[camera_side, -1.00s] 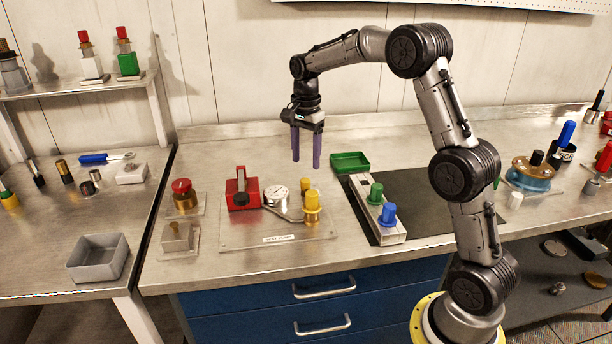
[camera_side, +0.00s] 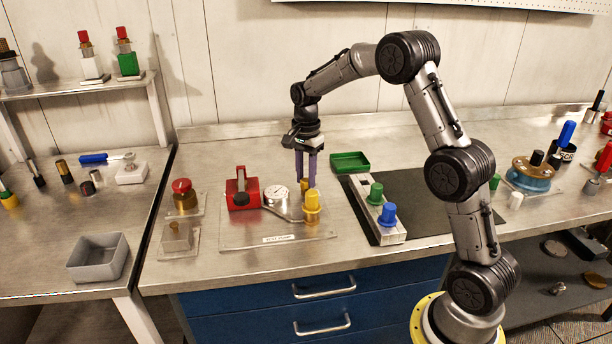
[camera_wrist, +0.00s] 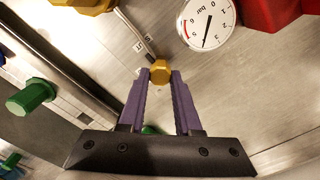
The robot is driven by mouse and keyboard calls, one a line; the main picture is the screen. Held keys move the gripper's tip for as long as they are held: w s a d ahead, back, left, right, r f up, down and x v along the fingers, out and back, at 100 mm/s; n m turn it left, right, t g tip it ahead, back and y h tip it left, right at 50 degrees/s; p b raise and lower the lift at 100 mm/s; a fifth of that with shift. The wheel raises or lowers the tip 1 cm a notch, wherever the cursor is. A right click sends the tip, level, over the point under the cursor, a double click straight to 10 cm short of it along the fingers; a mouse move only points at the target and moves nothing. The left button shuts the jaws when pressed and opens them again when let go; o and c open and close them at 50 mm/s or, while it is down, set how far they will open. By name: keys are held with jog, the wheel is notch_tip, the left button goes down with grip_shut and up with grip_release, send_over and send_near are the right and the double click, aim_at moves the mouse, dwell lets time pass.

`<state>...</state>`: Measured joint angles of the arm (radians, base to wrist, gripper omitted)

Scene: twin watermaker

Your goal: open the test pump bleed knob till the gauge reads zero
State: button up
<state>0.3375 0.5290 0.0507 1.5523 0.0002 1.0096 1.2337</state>
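The test pump has a red body (camera_side: 242,190), a white dial gauge (camera_side: 276,196) and a large yellow cap (camera_side: 312,204) on a clear plate. A small yellow hexagonal knob (camera_wrist: 160,71) lies at my fingertips in the wrist view. In the side view my fingers partly hide this knob (camera_side: 304,185). My gripper (camera_side: 306,180) points straight down, fingers apart, one on each side of the knob; I cannot tell whether they touch it. In the wrist view the gauge (camera_wrist: 207,24) appears rotated, and its needle points away from the 0 mark, near the higher numbers.
A block with green and blue knobs (camera_side: 378,210) and a green tray (camera_side: 350,162) stand to the right. A red-capped brass part (camera_side: 184,196) stands to the left. Bare bench lies behind the pump.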

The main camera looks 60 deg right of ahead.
grip_shut()
jog(key=shift+n, duration=0.3)
jog(key=n, duration=0.3)
jog(key=shift+r+n, duration=0.1)
jog(key=shift+n, duration=0.2)
jog(key=n, duration=0.3)
jog(key=shift+w+n, duration=0.1)
jog(key=shift+n, duration=0.2)
jog(key=n, duration=0.4)
jog(key=shift+a+n, duration=0.1)
jog(key=shift+n, duration=0.2)
jog(key=n, duration=0.4)
jog(key=shift+n, duration=0.4)
jog(key=o, duration=0.7)
grip_release()
